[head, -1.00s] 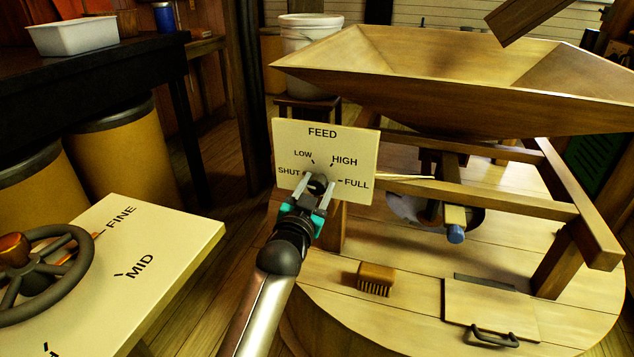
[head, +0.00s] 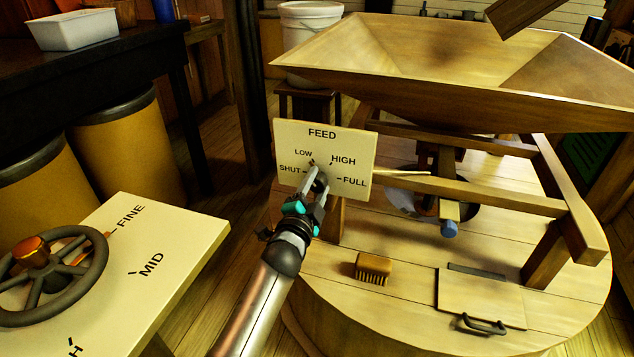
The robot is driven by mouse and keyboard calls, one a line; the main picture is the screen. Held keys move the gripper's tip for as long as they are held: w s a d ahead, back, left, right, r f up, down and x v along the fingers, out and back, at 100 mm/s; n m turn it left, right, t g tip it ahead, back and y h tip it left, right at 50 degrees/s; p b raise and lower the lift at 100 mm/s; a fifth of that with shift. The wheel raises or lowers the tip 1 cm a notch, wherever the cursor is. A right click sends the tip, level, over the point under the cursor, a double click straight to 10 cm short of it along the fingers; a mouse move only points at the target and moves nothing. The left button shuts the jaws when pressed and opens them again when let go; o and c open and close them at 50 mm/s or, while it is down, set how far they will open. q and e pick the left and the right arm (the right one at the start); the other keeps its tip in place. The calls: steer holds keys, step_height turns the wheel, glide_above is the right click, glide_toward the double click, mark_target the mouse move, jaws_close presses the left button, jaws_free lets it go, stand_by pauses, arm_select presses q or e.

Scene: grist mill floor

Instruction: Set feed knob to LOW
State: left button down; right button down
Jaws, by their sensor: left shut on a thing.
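The cream FEED panel (head: 352,150) stands upright at the front left of the wooden mill frame, with marks for SHUT, LOW, HIGH and FULL. The dark feed knob (head: 319,172) is at the panel's lower middle. My left gripper (head: 318,184), with teal parts at its fingers, comes up from below and is shut on the knob. The fingers cover most of the knob. Its visible dark top lies close to the LOW mark, but its exact pointing direction is hard to tell. My right gripper is not in view.
A handwheel (head: 88,280) sits on a panel marked FINE and MID at the lower left. The hopper (head: 420,85) overhangs behind the FEED panel. A brush (head: 374,268) and a hatch with a handle (head: 480,300) are on the round wooden cover.

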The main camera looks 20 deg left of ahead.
arm_select(q)
steer(key=shift+m, duration=0.6)
steer(key=shift+r, duration=0.1)
steer(key=shift+c, duration=1.6)
jaws_free()
